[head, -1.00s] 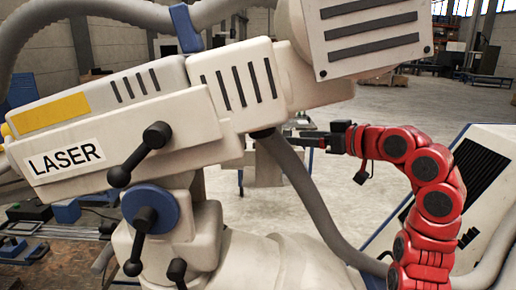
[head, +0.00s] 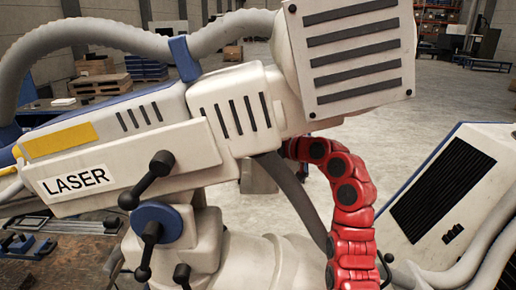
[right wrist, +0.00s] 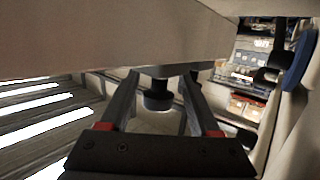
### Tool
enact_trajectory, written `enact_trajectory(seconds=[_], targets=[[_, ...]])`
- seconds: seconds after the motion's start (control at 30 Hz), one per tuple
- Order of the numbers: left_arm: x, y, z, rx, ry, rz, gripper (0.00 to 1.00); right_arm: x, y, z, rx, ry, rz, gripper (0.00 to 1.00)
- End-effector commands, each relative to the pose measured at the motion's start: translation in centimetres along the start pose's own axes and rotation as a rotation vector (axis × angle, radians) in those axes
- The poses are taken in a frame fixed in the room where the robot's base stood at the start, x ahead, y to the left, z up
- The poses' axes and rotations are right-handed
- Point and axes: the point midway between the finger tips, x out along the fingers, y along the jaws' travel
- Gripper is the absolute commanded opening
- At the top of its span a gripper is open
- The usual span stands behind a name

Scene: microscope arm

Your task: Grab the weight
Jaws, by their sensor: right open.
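A dark, round knob-like piece (right wrist: 158,101), which looks like the weight, hangs under the pale microscope arm (right wrist: 90,40) in the right wrist view. My right gripper (right wrist: 160,78) is open, with one finger on each side of it in the picture; I cannot tell whether they touch it or how far it lies beyond them. In the head view the large microscope arm marked LASER (head: 120,160) hides the right gripper and the weight; only my red right arm shows, reaching up behind it. My left gripper is not in view.
A thick grey hose (head: 100,35) curves over the top left. A pale panel with a black grille (head: 440,185) stands at the right. A workbench (head: 60,262) with tools is at the lower left. Open floor shows at the back right.

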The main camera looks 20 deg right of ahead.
Motion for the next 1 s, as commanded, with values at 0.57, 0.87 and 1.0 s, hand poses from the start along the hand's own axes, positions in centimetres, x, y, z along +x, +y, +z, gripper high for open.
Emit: enact_trajectory(seconds=[0.57, 0.87, 1.0], targets=[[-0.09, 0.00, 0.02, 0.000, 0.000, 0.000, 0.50, -0.03, 0.01, 0.03, 0.000, 0.000, 0.000, 0.00], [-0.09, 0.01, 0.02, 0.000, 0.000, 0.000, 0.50, -0.05, 0.04, 0.05, 0.000, -0.001, 0.000, 0.00], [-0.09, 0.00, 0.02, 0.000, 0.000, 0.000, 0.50, -0.05, 0.05, 0.07, 0.000, -0.001, 0.000, 0.00]])
